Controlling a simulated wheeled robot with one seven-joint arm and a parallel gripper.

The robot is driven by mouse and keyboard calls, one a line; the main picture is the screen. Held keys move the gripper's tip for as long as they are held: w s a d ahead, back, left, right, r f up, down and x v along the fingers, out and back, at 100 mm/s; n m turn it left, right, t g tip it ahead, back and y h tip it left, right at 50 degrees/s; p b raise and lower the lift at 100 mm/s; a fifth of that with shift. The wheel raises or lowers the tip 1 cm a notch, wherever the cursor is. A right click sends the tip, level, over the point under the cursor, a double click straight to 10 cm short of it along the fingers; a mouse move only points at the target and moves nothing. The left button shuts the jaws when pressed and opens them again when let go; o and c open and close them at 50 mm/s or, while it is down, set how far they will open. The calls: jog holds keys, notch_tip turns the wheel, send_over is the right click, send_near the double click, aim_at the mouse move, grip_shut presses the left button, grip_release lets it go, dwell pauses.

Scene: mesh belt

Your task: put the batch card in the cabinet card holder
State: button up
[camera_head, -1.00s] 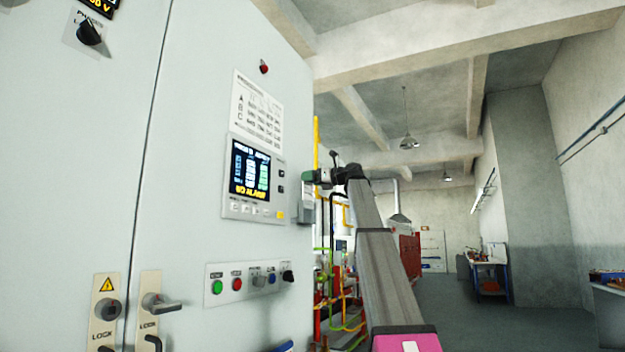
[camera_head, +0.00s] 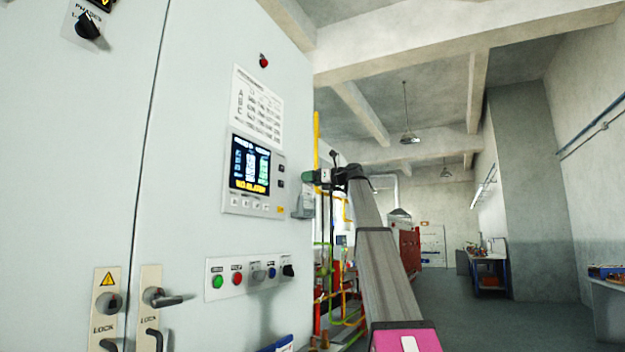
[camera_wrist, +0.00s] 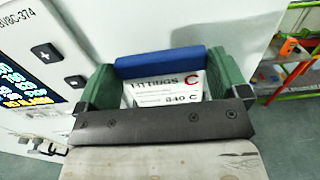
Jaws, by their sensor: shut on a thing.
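My gripper (camera_wrist: 163,72) has two green fingers and is shut on the batch card (camera_wrist: 165,90), a white card with a blue edge, printed with "FITTINGS C" and "840 C". The fingers grip it at its left and right sides. In the head view my gripper (camera_head: 312,177) is small, by the right edge of the pale cabinet (camera_head: 190,120), beside the display panel; the card cannot be made out clearly there. A blue and white item (camera_head: 278,345) shows at the bottom edge of the head view, cut off; I cannot tell whether it is the card holder.
The cabinet front carries a display panel (camera_head: 252,178), a printed sheet (camera_head: 257,105), a row of buttons (camera_head: 250,275) and lock handles (camera_head: 155,298). Coloured pipes (camera_head: 340,290) stand behind my arm. Open floor (camera_head: 500,325) lies to the right.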

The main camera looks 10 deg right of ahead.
jog(key=shift+f, duration=1.55)
jog(key=o, duration=0.6)
send_near(309, 187)
jog(key=v, duration=0.2)
jog(key=shift+s+d, duration=0.15)
jog(key=shift+s, duration=0.15)
